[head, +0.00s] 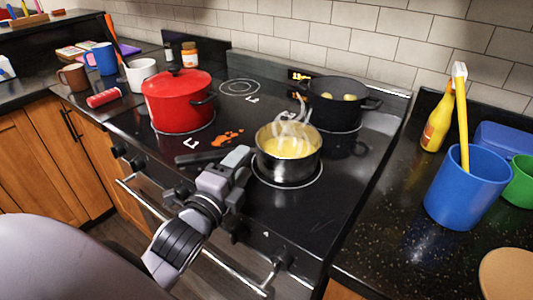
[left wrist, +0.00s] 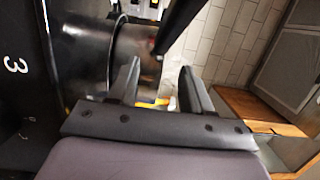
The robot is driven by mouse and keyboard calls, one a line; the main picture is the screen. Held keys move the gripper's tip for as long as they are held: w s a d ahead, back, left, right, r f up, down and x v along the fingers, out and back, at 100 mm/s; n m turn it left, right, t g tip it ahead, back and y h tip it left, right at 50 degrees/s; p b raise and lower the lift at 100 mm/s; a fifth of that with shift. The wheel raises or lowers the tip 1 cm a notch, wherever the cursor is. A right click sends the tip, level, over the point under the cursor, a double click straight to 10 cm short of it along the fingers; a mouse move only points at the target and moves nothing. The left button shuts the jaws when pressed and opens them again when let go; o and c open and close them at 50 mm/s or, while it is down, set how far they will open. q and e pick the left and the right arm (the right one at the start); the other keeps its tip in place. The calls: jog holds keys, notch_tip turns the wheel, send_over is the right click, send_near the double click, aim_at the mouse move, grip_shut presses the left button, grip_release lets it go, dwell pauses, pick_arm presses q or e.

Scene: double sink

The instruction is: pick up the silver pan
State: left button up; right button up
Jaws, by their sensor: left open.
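The silver pan (head: 288,166) sits on the front right burner of the black stove, with yellow steaming contents. Its dark handle (head: 196,157) points left, partly hidden behind my gripper. My left gripper (head: 238,160) is just left of the pan, close to the handle. In the left wrist view the gripper (left wrist: 160,82) is open, its two dark fingers apart. The pan's shiny side (left wrist: 132,45) shows beyond the fingers, and a dark bar, likely the handle, runs above them. I cannot tell whether the fingers touch it. My right gripper is not in view.
A red pot (head: 178,100) stands left on the stove and a black pot (head: 338,106) behind the pan. A blue container (head: 466,190) and a yellow bottle (head: 438,122) stand on the right counter. Mugs stand on the left counter.

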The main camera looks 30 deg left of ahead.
pick_arm(q)
jog(key=shift+w+a+f, duration=0.1)
jog(key=shift+w+a, duration=0.2)
jog(key=shift+w, duration=0.7)
jog(key=shift+w+a, duration=0.25)
jog(key=shift+w, duration=0.75)
grip_shut()
jog(key=shift+r, duration=0.25)
